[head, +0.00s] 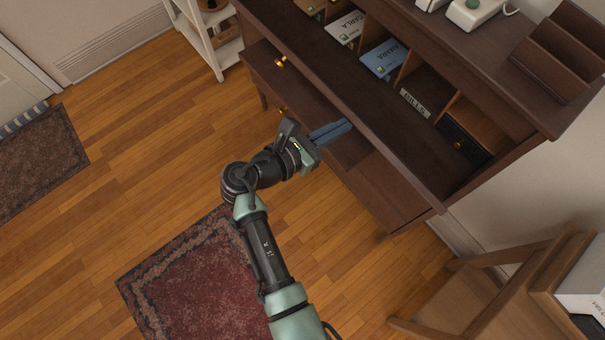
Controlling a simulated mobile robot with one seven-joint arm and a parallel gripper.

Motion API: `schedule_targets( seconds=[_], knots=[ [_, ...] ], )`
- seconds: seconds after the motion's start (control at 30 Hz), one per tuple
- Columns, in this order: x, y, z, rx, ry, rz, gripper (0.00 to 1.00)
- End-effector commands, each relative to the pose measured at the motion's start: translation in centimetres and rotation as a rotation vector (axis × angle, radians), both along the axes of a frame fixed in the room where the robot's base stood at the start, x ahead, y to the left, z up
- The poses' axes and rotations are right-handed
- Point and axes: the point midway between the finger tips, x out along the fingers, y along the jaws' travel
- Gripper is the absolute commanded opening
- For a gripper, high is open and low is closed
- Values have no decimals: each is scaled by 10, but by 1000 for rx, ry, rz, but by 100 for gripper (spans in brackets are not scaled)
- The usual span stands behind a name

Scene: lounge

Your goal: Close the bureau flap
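The dark wooden bureau (395,195) stands at the upper right in the head view. Its flap (330,70) looks lowered, a long dark board in front of the open pigeonholes. My gripper (333,130) is at the bureau's front, close to the flap's outer edge and seemingly lower than it. Its two blue fingers lie side by side with no clear gap and nothing seen between them. Whether the fingertips touch the flap cannot be told; their ends are close to its edge.
Pigeonholes hold cards and a blue envelope (384,58). Brass knobs (281,61) stick out of the front. A wooden chair (505,290) stands at lower right, a white shelf (208,40) at upper left. A red rug (195,280) lies on open floor at left.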

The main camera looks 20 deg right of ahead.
Motion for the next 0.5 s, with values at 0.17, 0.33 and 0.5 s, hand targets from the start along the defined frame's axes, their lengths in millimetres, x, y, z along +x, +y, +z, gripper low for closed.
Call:
schedule_targets(
  seconds=[0.17, 0.33, 0.5],
  knots=[
    [5, -22, 28, 87, 28, -8, 0],
    [12, -42, 39, 177, 56, -9, 0],
    [18, -65, 49, 274, 88, -10, 0]
  ],
)
